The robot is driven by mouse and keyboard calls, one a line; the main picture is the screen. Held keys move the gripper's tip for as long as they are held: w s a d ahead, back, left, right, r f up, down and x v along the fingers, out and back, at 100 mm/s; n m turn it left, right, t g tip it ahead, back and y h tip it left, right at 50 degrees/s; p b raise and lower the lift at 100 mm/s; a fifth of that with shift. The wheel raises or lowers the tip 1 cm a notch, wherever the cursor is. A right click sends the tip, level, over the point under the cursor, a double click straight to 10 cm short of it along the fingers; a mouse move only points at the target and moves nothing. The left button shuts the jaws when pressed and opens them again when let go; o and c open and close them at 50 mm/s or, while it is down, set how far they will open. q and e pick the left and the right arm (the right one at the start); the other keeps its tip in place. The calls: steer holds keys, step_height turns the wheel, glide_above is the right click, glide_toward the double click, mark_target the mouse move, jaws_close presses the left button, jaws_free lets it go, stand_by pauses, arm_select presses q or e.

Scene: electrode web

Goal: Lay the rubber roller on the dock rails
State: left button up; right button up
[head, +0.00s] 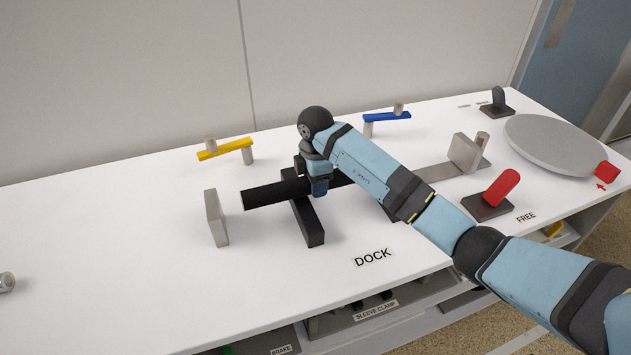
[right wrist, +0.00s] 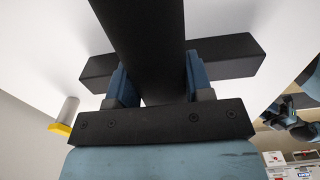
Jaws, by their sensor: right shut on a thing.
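A second rail (head: 392,208) is mostly hidden by my right arm. Whether the roller touches the rails I cannot tell.
Grey upright plates stand left (head: 215,218) and right (head: 464,153) of the rails. A yellow arm (head: 225,149) and a blue arm (head: 387,116) on posts stand behind. A red lever (head: 502,188) and grey disc (head: 560,143) are at right. The table's left part is mostly clear.

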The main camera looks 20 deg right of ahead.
steer(key=shift+f, duration=0.55)
steer(key=o, duration=1.7)
steer(key=shift+o, duration=0.2)
